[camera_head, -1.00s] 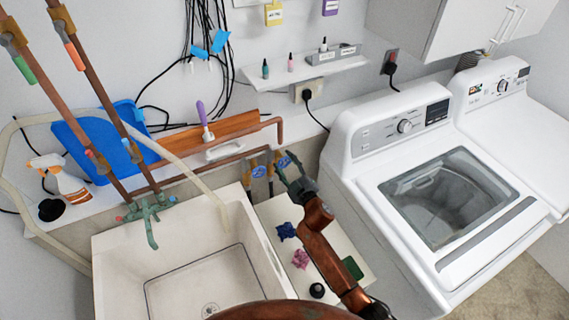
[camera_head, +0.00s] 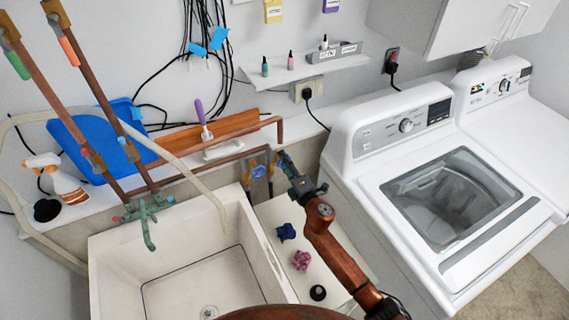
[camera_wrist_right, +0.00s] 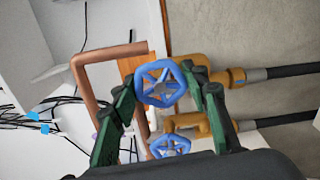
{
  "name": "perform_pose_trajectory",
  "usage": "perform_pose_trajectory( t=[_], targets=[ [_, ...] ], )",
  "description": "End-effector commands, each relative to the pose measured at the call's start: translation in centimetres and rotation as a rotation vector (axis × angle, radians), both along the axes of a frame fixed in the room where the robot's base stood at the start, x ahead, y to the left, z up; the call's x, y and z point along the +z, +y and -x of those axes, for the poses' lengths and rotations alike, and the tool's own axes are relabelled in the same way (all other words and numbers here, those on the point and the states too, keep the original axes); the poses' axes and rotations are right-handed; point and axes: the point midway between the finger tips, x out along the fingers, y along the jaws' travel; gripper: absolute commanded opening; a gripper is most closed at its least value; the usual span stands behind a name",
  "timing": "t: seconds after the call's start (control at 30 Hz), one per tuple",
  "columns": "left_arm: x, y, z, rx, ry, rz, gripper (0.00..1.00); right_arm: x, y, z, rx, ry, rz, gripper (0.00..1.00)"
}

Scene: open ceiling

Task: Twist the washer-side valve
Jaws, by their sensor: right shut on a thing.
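Two blue valve wheels sit on brass fittings on the wall behind the sink. The washer-side valve (camera_wrist_right: 160,83) shows in the right wrist view between the green fingers of my right gripper (camera_wrist_right: 162,80), which is shut on it. In the head view my right gripper (camera_head: 287,166) covers that valve. The other blue valve (camera_head: 259,171) is just left of it, free of the fingers; it also shows lower in the right wrist view (camera_wrist_right: 170,146). My left gripper is not in view.
The white washer (camera_head: 392,130) stands to the right of my right arm. The sink (camera_head: 190,283) is to the left. A copper pipe (camera_wrist_right: 88,88) runs close to the gripper.

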Motion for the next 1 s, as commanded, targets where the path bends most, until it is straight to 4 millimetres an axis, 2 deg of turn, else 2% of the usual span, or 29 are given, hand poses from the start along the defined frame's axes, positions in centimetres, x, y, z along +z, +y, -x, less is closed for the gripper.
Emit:
perform_pose_trajectory(
  t=[0.43, 1.0],
  targets=[
    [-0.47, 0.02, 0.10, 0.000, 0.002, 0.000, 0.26, -0.22, 0.02, 0.04, 0.002, -0.190, 0.382, 0.18],
    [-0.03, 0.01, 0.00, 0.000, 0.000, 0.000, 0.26, -0.19, -0.01, 0.08, 0.004, -0.434, 0.866, 0.18]
  ],
)
